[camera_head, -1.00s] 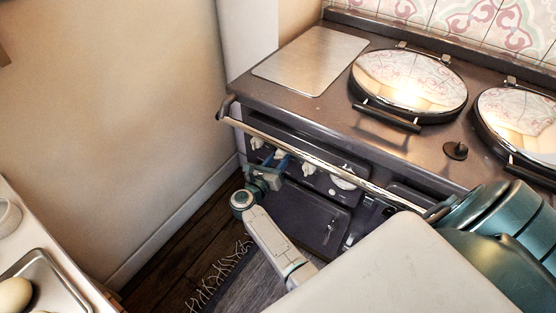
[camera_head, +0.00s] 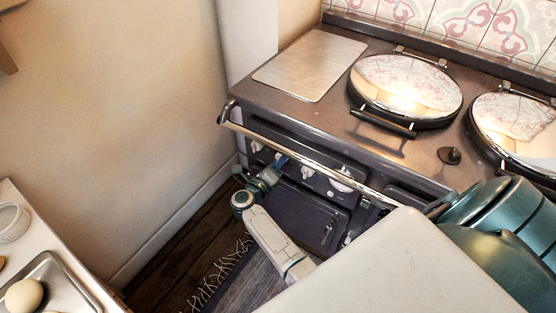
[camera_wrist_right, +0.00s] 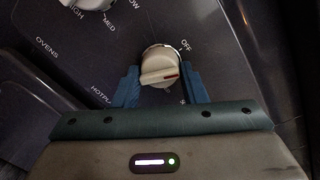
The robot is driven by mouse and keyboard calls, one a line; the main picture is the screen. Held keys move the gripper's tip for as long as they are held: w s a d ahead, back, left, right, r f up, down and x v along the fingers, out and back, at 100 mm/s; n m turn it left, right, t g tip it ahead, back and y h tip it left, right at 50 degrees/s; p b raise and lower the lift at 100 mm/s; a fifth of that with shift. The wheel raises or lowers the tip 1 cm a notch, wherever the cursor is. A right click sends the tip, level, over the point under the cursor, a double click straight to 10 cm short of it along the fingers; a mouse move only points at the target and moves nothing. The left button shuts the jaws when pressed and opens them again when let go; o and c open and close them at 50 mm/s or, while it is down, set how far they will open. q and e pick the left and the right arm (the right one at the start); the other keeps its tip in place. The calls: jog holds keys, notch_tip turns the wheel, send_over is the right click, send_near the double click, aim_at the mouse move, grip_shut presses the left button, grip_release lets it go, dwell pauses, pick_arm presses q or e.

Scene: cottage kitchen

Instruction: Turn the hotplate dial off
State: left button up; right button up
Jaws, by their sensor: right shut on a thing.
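The hotplate dial (camera_wrist_right: 160,66) is a cream knob with a red mark on its grip bar. In the right wrist view it sits on the dark panel between my two blue fingertips, near the "OFF" label and above the partly covered "HOTPLATE" lettering. The red mark points right, a little below "OFF". My right gripper (camera_head: 280,162) is shut on this dial, at the front panel under the stove rail. In the head view the gripper mostly hides the dial. My left gripper is not in view.
A chrome rail (camera_head: 300,155) runs along the stove front, just above my right gripper. Another dial (camera_wrist_right: 88,3) sits at the wrist view's top left.

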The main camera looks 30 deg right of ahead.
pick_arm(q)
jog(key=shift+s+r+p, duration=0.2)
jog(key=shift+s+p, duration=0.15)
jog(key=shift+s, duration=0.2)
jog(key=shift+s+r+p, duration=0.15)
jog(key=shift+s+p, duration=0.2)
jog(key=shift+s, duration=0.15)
pick_arm(e)
jog(key=shift+r+n, duration=0.15)
jog(key=shift+n, duration=1.35)
jog(key=o, duration=0.9)
jog(key=shift+a, duration=0.1)
